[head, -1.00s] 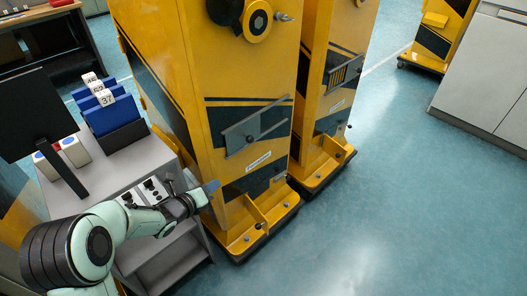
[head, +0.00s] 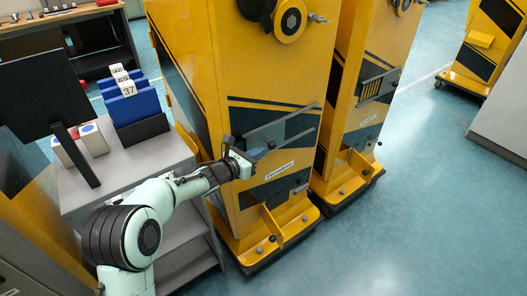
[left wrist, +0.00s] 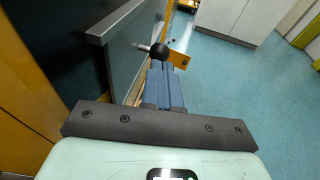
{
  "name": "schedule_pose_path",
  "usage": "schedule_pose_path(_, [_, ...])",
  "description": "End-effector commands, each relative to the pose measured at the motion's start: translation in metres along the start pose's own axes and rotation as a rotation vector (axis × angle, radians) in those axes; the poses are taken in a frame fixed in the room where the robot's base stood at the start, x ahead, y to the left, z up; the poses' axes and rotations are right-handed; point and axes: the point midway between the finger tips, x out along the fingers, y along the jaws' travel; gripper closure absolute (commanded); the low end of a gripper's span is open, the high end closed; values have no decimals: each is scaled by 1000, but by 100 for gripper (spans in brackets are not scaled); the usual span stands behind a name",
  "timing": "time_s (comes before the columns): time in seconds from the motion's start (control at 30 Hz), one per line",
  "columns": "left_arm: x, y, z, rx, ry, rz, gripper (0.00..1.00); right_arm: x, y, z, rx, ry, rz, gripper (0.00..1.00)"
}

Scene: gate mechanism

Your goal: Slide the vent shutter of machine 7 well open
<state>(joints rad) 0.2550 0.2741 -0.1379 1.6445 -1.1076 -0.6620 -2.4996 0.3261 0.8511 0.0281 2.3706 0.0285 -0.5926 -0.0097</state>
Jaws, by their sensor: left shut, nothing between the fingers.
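The nearest yellow machine (head: 215,75) carries a grey sliding shutter (head: 291,124) in slanting rails on its front; no vent slots show there. I cannot read a number 7 on it. The shutter plate fills the upper left of the left wrist view (left wrist: 125,28), with a black ball knob (left wrist: 158,51) on a short stem. My left gripper (head: 262,153) is at the shutter's lower left. Its blue fingers (left wrist: 163,82) are shut and empty, with the knob just beyond the tips; I cannot tell if they touch. My right gripper is out of view.
A second yellow machine (head: 350,120) stands close on the right, with vent slots (head: 371,89) showing. A grey cart (head: 150,160) with blue numbered binders (head: 133,103) stands at left. A yellow bracket (head: 270,222) juts below the shutter. The floor at right is clear.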

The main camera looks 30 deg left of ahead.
Motion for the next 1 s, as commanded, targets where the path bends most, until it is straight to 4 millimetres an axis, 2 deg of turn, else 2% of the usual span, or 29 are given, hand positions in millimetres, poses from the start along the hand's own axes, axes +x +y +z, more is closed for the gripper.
schedule_pose_path(0.03, [8,-1,-1,0,0,-2,100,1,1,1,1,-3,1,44])
schedule_pose_path(0.2, [23,-1,0,0,-1,-1,100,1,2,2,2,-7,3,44])
schedule_pose_path(0.73, [31,-2,0,0,0,-2,100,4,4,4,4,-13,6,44])
schedule_pose_path(0.87, [48,-6,3,1,-1,-3,100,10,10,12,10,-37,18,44])
schedule_pose_path(1.0, [78,-13,8,1,-1,-4,100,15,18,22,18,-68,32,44])
